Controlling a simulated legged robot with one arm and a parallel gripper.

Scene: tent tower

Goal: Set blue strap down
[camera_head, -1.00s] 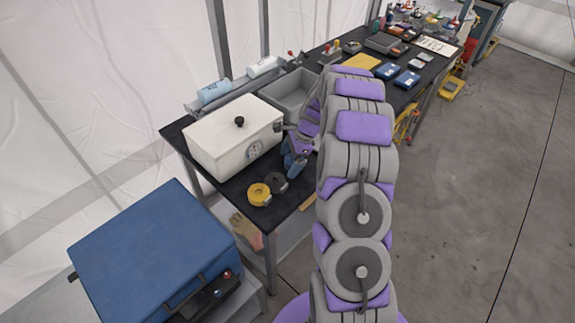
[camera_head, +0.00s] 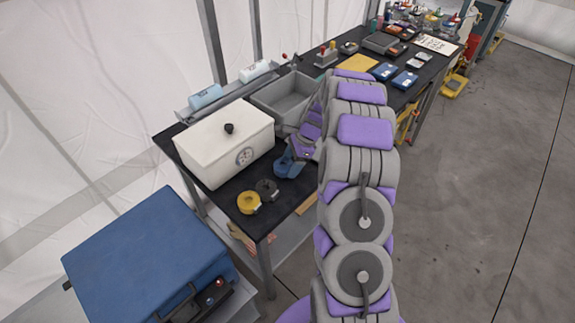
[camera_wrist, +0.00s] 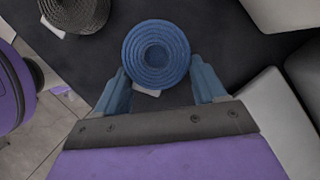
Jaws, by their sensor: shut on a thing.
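The blue strap (camera_wrist: 157,54) is a round, tightly wound roll between the two blue fingers of my gripper (camera_wrist: 159,70) in the wrist view. My gripper is shut on it. In the head view the blue strap (camera_head: 287,168) is at the near end of the black table (camera_head: 222,187), right of the white box. My gripper (camera_head: 292,157) is partly hidden there by my own arm. Whether the roll touches the tabletop is hard to tell. A black strap roll (camera_head: 267,189) lies close by at the lower left, with a yellow strap roll (camera_head: 248,203) beyond it.
A white lidded box (camera_head: 225,145) stands left of the strap, and a grey open bin (camera_head: 287,97) stands behind. A blue case (camera_head: 145,255) is at the lower left. Bare dark tabletop shows around the rolls, near the table's front edge.

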